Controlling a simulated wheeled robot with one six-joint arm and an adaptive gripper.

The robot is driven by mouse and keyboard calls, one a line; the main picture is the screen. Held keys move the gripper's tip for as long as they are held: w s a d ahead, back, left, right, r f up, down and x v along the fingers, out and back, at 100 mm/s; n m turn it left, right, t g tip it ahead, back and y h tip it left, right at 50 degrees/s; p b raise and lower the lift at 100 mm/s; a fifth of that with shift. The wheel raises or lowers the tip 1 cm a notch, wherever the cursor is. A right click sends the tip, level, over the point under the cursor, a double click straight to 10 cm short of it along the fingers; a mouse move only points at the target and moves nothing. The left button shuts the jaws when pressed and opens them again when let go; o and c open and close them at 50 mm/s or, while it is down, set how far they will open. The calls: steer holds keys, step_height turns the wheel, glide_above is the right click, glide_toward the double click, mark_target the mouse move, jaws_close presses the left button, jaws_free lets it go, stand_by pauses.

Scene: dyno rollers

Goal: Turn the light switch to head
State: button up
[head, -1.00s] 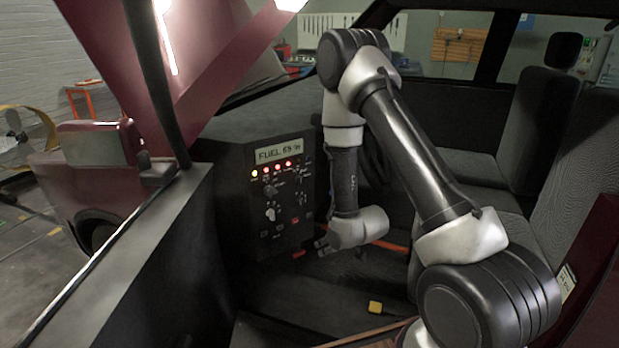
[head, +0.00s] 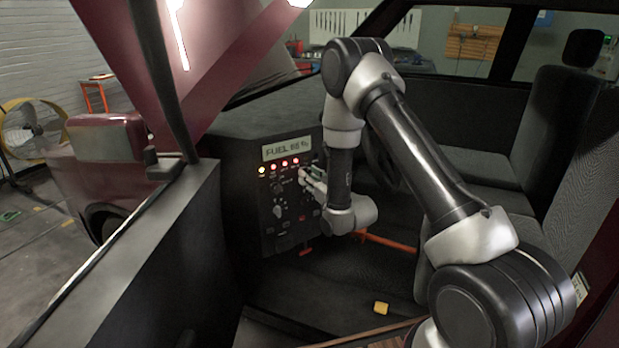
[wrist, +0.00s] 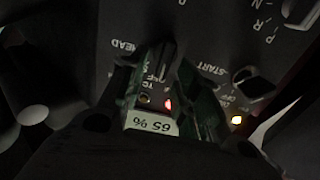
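The light switch (wrist: 162,62) is a dark knob beside the printed label HEAD in the wrist view, where the panel appears upside down. My gripper (wrist: 166,82) has its two green-padded fingers apart, one on each side of the knob's near end. I cannot tell whether either finger touches the knob. In the head view my gripper (head: 305,177) is at the upper right of the black control panel (head: 258,225), close to its face. It hides the light switch there.
Another dark knob (wrist: 252,84) is beside the label START. A pale selector knob (head: 278,212) is lower on the panel. A lit fuel display (head: 287,149) and several indicator lamps are above. A yellow block (head: 381,308) lies on the car floor, which is otherwise mostly clear.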

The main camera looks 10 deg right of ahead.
steer(key=shift+w+a, duration=0.15)
steer(key=shift+w, duration=0.1)
jaws_close()
